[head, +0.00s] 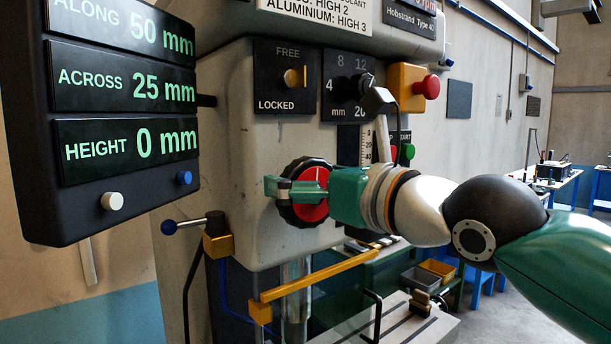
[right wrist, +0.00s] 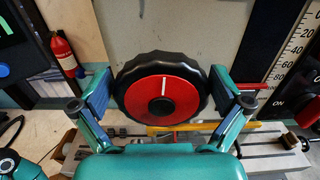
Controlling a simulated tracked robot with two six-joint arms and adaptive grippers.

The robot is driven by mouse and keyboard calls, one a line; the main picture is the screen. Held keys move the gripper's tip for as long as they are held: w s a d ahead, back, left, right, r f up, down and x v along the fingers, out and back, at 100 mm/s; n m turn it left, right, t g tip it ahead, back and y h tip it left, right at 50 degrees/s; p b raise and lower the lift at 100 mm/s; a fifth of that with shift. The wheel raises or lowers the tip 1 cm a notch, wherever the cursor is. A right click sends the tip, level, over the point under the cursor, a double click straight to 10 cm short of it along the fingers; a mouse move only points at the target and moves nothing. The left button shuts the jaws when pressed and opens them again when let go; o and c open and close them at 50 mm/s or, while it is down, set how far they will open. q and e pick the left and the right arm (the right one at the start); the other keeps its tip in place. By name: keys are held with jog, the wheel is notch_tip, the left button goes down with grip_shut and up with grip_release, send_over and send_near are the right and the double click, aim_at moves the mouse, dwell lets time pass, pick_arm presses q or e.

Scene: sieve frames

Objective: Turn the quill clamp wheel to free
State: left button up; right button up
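A black scalloped wheel with a red face (head: 313,210) sits on the front of the machine head. In the right wrist view the wheel (right wrist: 137,95) faces me, its white mark pointing about straight up. My right gripper (head: 285,188) reaches in from the right. In the right wrist view its two blue-padded fingers (right wrist: 162,92) stand on opposite sides of the wheel and appear to meet its rim, with no clear gap. Above is a dark panel marked FREE and LOCKED (head: 272,92), with a brass knob and an upright yellow line.
A display box (head: 62,200) reading 50, 25 and 0 mm hangs at the left. A red button (head: 428,87) and a green button (head: 408,151) are near my right arm.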

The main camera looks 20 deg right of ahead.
jog(key=shift+s+r, duration=0.1)
jog(key=shift+r, duration=0.1)
jog(key=shift+s+d, duration=0.2)
jog(key=shift+s, duration=0.15)
jog(key=v, duration=1.1)
jog(key=shift+f, duration=0.2)
